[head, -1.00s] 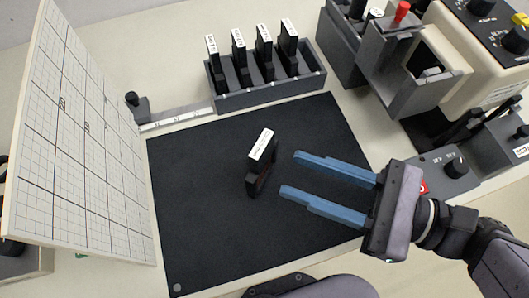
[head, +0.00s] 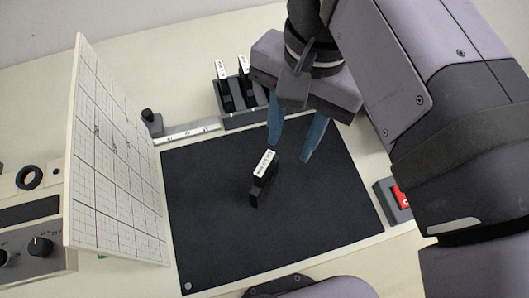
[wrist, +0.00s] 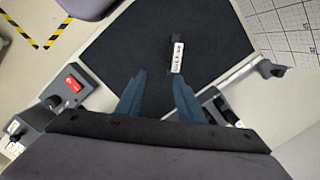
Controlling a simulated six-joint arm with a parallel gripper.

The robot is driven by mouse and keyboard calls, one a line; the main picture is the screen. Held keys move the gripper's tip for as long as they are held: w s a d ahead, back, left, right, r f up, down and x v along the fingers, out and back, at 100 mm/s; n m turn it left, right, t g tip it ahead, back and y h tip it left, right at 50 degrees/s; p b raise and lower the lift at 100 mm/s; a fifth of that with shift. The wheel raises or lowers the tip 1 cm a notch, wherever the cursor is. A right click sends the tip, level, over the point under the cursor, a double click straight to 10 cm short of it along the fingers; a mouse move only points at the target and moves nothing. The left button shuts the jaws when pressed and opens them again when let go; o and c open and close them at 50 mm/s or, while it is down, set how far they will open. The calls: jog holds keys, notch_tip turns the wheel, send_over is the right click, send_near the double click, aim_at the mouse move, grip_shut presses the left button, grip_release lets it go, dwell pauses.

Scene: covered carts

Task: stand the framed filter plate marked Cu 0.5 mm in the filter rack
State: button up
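A dark framed plate (head: 258,190) stands on edge on the black mat, with a white label on top too small to read surely. It also shows in the wrist view (wrist: 175,42). The grey filter rack (head: 243,120) is at the back, with upright labelled plates at its left end. My gripper and wrist hide its right part. My gripper (head: 290,152) is open and empty, its blue fingers pointing down, above and behind the standing plate, apart from it. In the wrist view the fingers (wrist: 158,80) are spread, with bare mat between their tips.
A gridded white board (head: 110,160) leans at the left of the black mat (head: 310,225). A ruler strip with a dark knob (head: 148,116) lies behind the mat. A red switch box (head: 396,198) is at the right. The mat around the plate is clear.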

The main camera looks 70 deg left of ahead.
aim_at(265, 162)
jog(key=s, duration=0.2)
jog(key=s+r, duration=0.1)
jog(key=s, duration=0.1)
jog(key=shift+s, duration=0.15)
jog(key=shift+s+d+f+b, duration=0.15)
jog(key=shift+f+b, duration=0.1)
jog(key=shift+f, duration=1)
jog(key=shift+w+d+f+b, duration=0.1)
jog(key=shift+d+f+b, duration=0.1)
jog(key=shift+f, duration=1)
jog(key=shift+s+d+f+b, duration=0.1)
jog(key=shift+f+b, duration=0.15)
jog(key=shift+f, duration=1)
jog(key=shift+c, duration=0.3)
grip_shut()
